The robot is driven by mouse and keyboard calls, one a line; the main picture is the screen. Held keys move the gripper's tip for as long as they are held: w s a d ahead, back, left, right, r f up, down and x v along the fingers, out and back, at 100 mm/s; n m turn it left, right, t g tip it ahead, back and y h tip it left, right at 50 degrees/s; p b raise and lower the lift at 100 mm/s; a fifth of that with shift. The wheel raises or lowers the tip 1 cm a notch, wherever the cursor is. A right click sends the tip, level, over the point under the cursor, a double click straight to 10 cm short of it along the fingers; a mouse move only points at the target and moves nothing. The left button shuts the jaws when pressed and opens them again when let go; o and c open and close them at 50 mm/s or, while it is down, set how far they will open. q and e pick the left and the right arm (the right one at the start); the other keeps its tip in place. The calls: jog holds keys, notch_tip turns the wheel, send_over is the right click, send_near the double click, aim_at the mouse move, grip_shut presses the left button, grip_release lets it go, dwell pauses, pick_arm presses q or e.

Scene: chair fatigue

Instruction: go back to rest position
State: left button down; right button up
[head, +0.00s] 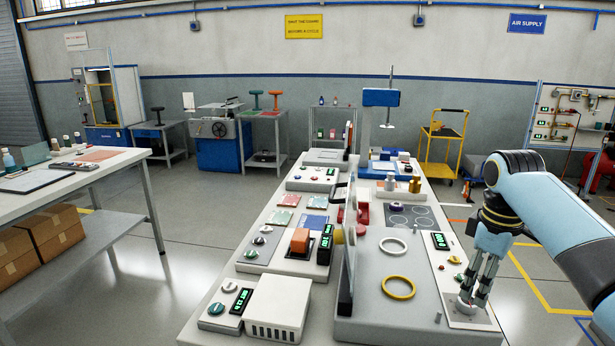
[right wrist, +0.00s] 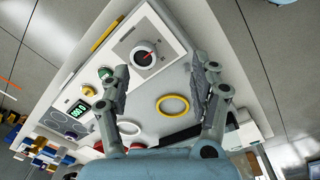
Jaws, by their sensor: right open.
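My right gripper (head: 472,302) hangs fingers-down at the right edge of the workbench, over a white panel (head: 482,317) with a round dial. In the right wrist view the gripper (right wrist: 160,66) is open, with nothing between its fingers. The dial (right wrist: 143,54), with a red mark, lies beyond the fingertips; I cannot tell from the pictures whether they touch it. My left gripper does not show.
The workbench holds a yellow ring (head: 398,288), a white ring (head: 393,246), an upright clear panel (head: 348,250) and a white vented box (head: 278,308). A side table (head: 120,158) stands at left. Floor between the tables is clear.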

jog(key=s+a+f+m+t, duration=0.1)
jog(key=s+a+f, duration=0.15)
jog(key=s, duration=0.45)
jog(key=s+a+f+m, duration=0.1)
jog(key=s+f+m, duration=0.15)
jog(key=s, duration=0.55)
jog(key=s+a+r+m+t, duration=0.1)
jog(key=s+a+r+m, duration=0.15)
jog(key=s, duration=0.55)
jog(key=s+a+r+m+t, duration=0.1)
jog(key=s+r, duration=0.3)
jog(key=s, duration=0.4)
notch_tip(320, 180, down, 38)
jog(key=s+d+r+g+b, duration=0.1)
jog(key=s+d+b, duration=0.15)
jog(key=b, duration=0.75)
jog(key=s+f+g+b, duration=0.1)
jog(key=s+f+b, duration=0.2)
jog(key=s+f, duration=0.6)
jog(key=s+f+b, duration=0.4)
jog(key=s+f, duration=0.5)
jog(key=f, duration=0.5)
jog(key=shift+d+g, duration=0.3)
jog(key=shift+g, duration=0.1)
jog(key=shift+s, duration=0.1)
